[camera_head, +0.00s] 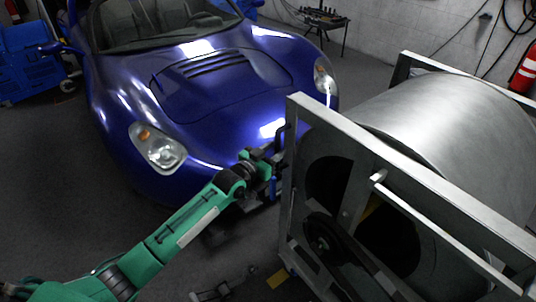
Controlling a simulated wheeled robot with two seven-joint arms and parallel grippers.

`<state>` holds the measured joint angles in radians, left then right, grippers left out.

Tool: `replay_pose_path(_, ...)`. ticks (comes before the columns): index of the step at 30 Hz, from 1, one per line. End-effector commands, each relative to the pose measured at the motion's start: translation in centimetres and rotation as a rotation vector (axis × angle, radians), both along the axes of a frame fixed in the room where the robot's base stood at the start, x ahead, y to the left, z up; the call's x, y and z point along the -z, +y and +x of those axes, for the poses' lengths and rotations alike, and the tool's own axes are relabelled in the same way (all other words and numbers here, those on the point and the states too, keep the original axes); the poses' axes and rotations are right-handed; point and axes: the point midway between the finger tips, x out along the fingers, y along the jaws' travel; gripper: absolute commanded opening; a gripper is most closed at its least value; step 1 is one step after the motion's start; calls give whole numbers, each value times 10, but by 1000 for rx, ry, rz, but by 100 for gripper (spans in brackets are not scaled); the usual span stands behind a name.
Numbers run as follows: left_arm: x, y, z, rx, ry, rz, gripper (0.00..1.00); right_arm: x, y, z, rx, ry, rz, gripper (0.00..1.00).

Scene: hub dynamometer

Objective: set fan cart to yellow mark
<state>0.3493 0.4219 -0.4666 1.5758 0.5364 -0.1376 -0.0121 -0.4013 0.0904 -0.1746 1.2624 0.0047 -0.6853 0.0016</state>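The fan cart appears to be the big unit on the right: a large silver drum (445,120) in a pale metal frame (400,165), with a black pulley and belt (322,238) on its near side. A yellow mark (277,279) lies on the floor by the frame's lower left corner. My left gripper (276,160) is at the frame's left upright, beside a dark vertical bar there. Its fingers are dark against dark parts, so I cannot tell whether they grip the bar. My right gripper is not in view.
A blue car (205,85) stands close behind my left gripper, its nose near the frame. A blue case (28,65) is at the far left. A fire extinguisher (524,70) hangs at the right wall. Grey floor is clear at the left.

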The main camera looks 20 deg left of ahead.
Motion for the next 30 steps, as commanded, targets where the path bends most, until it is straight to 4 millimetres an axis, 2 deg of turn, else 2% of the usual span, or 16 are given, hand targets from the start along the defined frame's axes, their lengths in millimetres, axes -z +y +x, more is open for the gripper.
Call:
replay_pose_path(5,2,9,-16,-2,2,2,36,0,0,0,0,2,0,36)
replay_pose_path(21,1,48,-104,-1,2,3,36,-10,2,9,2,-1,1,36)
replay_pose_path(30,0,57,-124,-1,0,1,36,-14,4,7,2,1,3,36)
